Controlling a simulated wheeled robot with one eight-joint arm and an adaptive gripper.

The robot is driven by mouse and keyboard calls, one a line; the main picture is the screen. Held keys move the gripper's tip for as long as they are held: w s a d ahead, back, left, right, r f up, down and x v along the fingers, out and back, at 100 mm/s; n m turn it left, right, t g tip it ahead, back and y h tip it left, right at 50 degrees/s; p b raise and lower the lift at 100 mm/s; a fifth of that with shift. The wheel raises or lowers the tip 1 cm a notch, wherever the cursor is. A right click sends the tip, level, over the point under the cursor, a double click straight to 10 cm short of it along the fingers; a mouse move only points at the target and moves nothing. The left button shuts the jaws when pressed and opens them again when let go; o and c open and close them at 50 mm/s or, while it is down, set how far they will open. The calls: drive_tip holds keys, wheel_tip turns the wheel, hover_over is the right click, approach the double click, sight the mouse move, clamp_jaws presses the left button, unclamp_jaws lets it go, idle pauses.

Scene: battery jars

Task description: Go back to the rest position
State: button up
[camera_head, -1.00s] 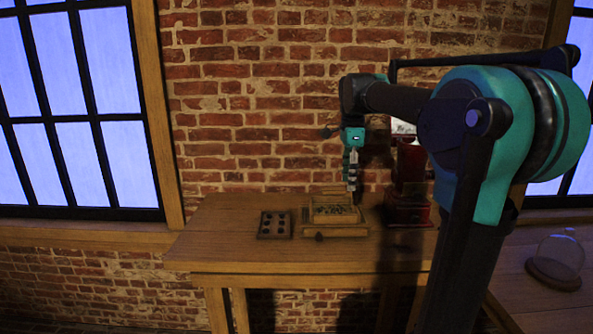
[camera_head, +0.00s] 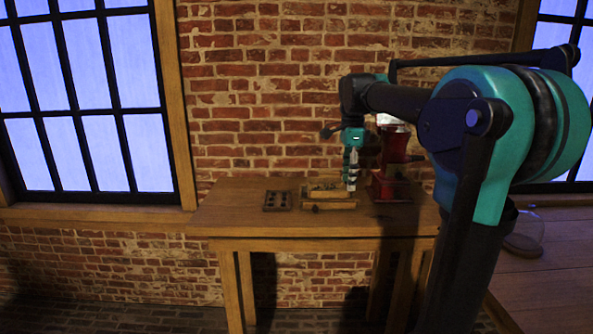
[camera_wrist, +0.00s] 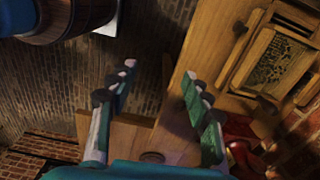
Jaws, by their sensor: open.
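My gripper (camera_head: 350,170) hangs at the end of my arm, fingers pointing down, above the right part of the wooden table (camera_head: 230,212). In the wrist view my gripper (camera_wrist: 160,85) shows two spread fingers with nothing between them. Below them are the table's edge and the floor. The same box, with small dark pieces inside, shows at the upper right of the wrist view (camera_wrist: 240,78).
A dark tray with round holes (camera_head: 277,201) lies left of the box. A red machine (camera_head: 393,172) stands on its right. A glass dome on a round base (camera_head: 524,243) stands on another table at the right, partly hidden by my arm. A barrel (camera_wrist: 62,18) shows in the wrist view.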

drive_tip(key=s+d+f+n+t, duration=0.2)
drive_tip(key=s+f+n, duration=0.6)
drive_tip(key=s+f, duration=0.3)
drive_tip(key=s+d+f+n+t, duration=0.1)
drive_tip(key=s+f+n, duration=0.8)
drive_tip(key=f, duration=1)
drive_tip(key=shift+s+d+f+t, duration=0.25)
drive_tip(key=shift+s+d+t, duration=0.25)
drive_tip(key=shift+s, duration=0.4)
drive_tip(key=shift+a, duration=0.1)
